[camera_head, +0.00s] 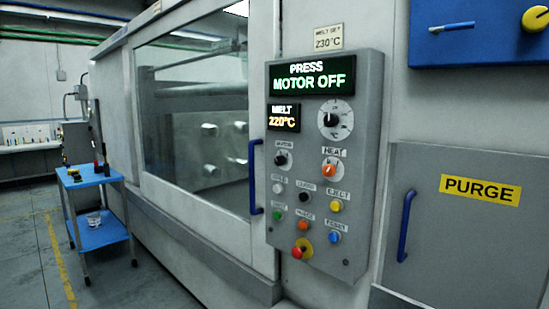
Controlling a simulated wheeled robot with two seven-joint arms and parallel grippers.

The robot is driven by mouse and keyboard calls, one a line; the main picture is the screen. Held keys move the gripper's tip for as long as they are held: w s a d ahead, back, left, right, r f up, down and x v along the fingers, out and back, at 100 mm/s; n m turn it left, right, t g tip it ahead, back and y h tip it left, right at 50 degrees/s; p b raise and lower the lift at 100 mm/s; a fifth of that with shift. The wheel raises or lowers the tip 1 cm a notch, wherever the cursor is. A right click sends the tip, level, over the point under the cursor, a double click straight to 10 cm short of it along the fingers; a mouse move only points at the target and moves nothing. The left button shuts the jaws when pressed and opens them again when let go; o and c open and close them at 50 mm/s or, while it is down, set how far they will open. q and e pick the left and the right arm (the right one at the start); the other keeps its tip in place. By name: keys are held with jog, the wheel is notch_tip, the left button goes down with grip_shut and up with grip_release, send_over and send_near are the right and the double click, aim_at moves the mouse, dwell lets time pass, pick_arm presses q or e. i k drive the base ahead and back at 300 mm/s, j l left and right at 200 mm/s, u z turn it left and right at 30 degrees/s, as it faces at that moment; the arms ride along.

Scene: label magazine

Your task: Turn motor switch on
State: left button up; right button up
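The motor switch (281,158) is a small black rotary knob on the left side of the grey control panel (262,225), under a small "MOTOR" label. Its exact pointer direction is too small to tell. The green display (312,76) at the top of the panel reads "PRESS MOTOR OFF". Neither of my grippers is in view, and nothing covers the switch.
The panel also holds a temperature dial (335,119), an orange heat knob (329,170), several push buttons and a red mushroom button (301,249). A blue door handle (253,177) stands just left. A purge door (465,245) is right. A blue cart (90,178) stands far left.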

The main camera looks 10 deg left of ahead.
aim_at(280, 160)
jog(key=i+j+z, duration=0.25)
jog(key=i+j, duration=0.15)
jog(key=j, duration=0.25)
jog(key=i+j+z, duration=0.15)
jog(key=j, duration=0.2)
jog(key=i+j+z, duration=0.1)
jog(key=j, duration=0.25)
jog(key=i+j+z, duration=0.15)
jog(key=j, duration=0.25)
jog(key=i+j+z, duration=0.1)
jog(key=j, duration=0.3)
jog(key=i+j+z, duration=0.15)
jog(key=j, duration=0.25)
jog(key=i+j+z, duration=0.1)
jog(key=j, duration=0.35)
jog(key=i, duration=0.05)
